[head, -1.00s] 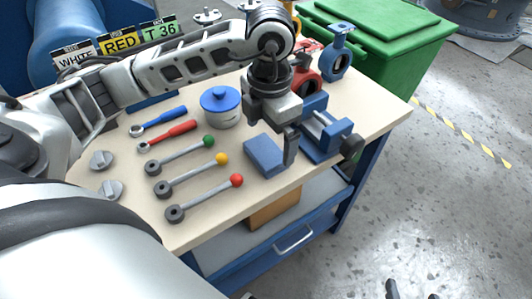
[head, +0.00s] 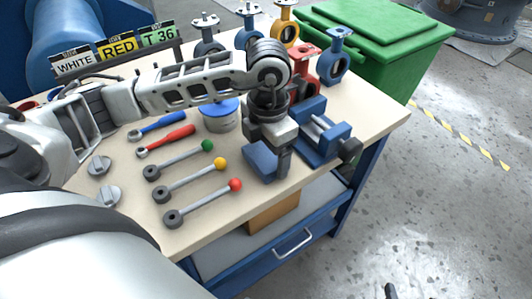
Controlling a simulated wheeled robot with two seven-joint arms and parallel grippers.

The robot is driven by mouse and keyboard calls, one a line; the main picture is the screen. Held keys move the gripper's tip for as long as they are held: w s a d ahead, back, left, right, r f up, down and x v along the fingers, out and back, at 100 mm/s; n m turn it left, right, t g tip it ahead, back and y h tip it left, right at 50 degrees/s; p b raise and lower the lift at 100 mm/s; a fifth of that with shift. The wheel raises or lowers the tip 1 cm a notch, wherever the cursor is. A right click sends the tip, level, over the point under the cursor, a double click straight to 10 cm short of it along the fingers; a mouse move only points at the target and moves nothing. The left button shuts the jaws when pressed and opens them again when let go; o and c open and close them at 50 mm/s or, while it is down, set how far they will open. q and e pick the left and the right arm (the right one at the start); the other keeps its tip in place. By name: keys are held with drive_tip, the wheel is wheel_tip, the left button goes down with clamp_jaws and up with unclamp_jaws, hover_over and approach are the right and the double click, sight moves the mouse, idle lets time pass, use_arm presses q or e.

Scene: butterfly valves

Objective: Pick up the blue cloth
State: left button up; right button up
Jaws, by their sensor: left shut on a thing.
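The blue cloth (head: 259,161), a folded flat block, lies on the workbench between the levers and the blue vise. My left gripper (head: 283,172) points down at the cloth's right edge and is shut on it. The fingers hide part of that edge, and the cloth still appears to be at bench level. A small dark tip at the bottom edge seems to be my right gripper (head: 390,291); too little of it shows to tell its state.
A blue vise (head: 320,133) stands just right of the cloth. Levers with green, yellow and red knobs (head: 235,185) lie left. A blue-lidded pot (head: 221,118) and several valves (head: 334,62) stand behind. A green bin (head: 385,40) is beyond the bench.

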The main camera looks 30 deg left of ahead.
sight(268, 153)
use_arm(q)
drive_tip(key=shift+r, duration=0.4)
wheel_tip(268, 153, up, 2)
drive_tip(key=shift+r, duration=0.2)
drive_tip(key=s+d+r+p, duration=0.2)
drive_tip(key=s+d+r, duration=0.5)
drive_tip(key=s, duration=0.5)
wheel_tip(268, 153, up, 3)
drive_tip(key=shift+f, duration=0.1)
drive_tip(key=shift+o, duration=0.4)
